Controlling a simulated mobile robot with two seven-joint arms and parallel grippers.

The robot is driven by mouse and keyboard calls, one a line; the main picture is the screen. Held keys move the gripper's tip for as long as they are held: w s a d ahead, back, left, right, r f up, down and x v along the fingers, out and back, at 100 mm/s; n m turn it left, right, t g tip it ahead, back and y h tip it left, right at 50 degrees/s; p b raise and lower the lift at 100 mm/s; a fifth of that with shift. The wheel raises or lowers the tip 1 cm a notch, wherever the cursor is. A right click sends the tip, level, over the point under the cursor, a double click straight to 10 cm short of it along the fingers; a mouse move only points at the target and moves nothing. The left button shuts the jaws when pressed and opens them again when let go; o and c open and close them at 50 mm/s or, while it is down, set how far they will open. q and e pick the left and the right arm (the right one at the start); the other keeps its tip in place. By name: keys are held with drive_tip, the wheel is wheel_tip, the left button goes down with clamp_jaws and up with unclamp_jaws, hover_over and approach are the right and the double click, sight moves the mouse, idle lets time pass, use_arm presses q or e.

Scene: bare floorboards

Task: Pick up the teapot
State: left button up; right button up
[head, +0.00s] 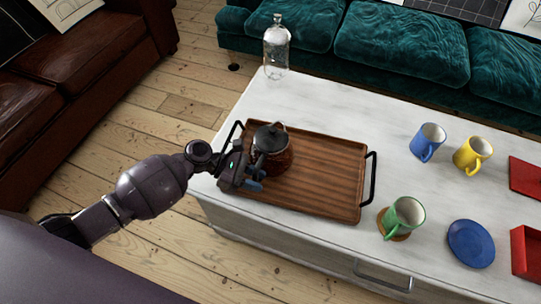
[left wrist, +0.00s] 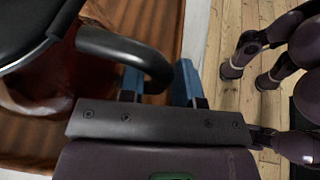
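The teapot (head: 272,158) is dark brown-red with a black lid and black handle. It stands upright on the left part of the wooden tray (head: 330,185) in the head view. My left gripper (head: 255,180) is at the teapot's near left side. In the left wrist view its blue fingertips (left wrist: 160,84) are apart, with the teapot's black curved handle (left wrist: 135,50) across and partly in front of the gap. I cannot tell whether a finger touches the handle. The teapot's body shows only partly there. My right gripper is not in view.
The tray has black end handles and lies on a white table (head: 290,90). A glass bottle (head: 276,48) stands behind it. Blue (head: 427,142), yellow (head: 472,155) and green (head: 404,218) mugs, a blue plate (head: 470,243) and red items are to the right.

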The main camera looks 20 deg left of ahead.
use_arm(q)
drive_tip(key=shift+x, duration=0.95)
clamp_jaws()
drive_tip(key=shift+w+r, duration=0.1)
